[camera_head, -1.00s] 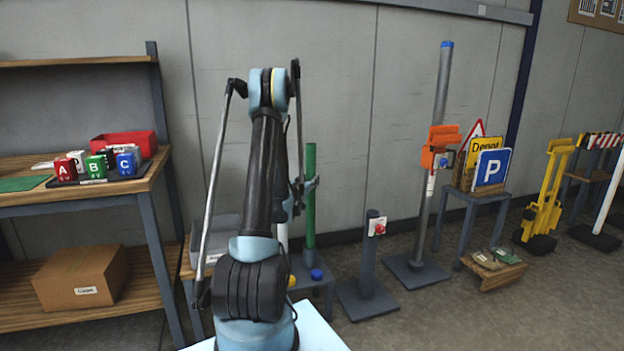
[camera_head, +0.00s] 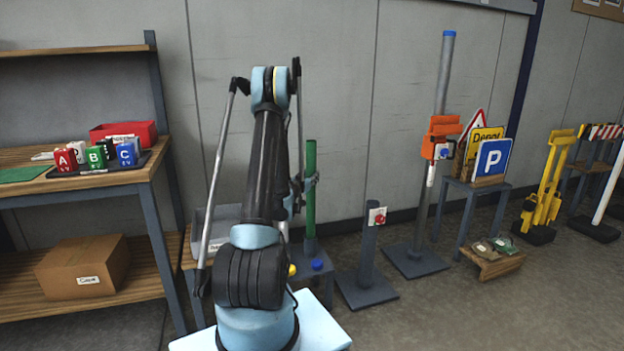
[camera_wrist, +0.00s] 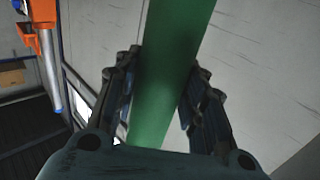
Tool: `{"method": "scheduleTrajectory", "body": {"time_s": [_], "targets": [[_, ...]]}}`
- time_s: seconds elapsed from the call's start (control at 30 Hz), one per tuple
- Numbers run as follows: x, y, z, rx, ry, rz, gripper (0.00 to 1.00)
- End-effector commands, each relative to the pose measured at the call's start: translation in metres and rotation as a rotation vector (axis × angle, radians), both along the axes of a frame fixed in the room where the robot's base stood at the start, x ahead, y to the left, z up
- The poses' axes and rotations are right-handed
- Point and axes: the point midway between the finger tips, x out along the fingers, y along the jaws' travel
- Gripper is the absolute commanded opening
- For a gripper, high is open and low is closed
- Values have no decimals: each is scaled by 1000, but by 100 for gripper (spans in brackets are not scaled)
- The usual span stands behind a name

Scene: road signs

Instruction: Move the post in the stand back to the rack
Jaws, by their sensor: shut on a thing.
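My gripper (camera_head: 308,184) is shut on an upright green post (camera_head: 311,195); in the wrist view both fingers (camera_wrist: 163,95) lie along the sides of the green post (camera_wrist: 172,70). The post's lower end meets a grey collar (camera_head: 311,245) at a low grey rack-like table; I cannot tell whether it is seated. Part of the gripper is hidden behind my arm. A tall grey pole with a blue top (camera_head: 443,80) stands on a flat floor base (camera_head: 416,262), with an orange clamp (camera_head: 440,138) on it.
A short grey pedestal with a red button (camera_head: 377,216) stands right of the low table. Blue (camera_head: 317,264) and yellow (camera_head: 292,270) round caps are by the post's foot. A sign table (camera_head: 478,184) is farther right. A wooden shelf (camera_head: 110,182) is left. Floor in the right foreground is clear.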

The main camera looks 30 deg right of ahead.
Motion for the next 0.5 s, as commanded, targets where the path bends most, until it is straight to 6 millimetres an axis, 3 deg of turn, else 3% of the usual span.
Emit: {"method": "scheduleTrajectory", "body": {"time_s": [0.47, 0.5], "targets": [[1, -1, -3, 2, 2, -2, 0], [1, -1, -2, 2, 2, -2, 47]]}}
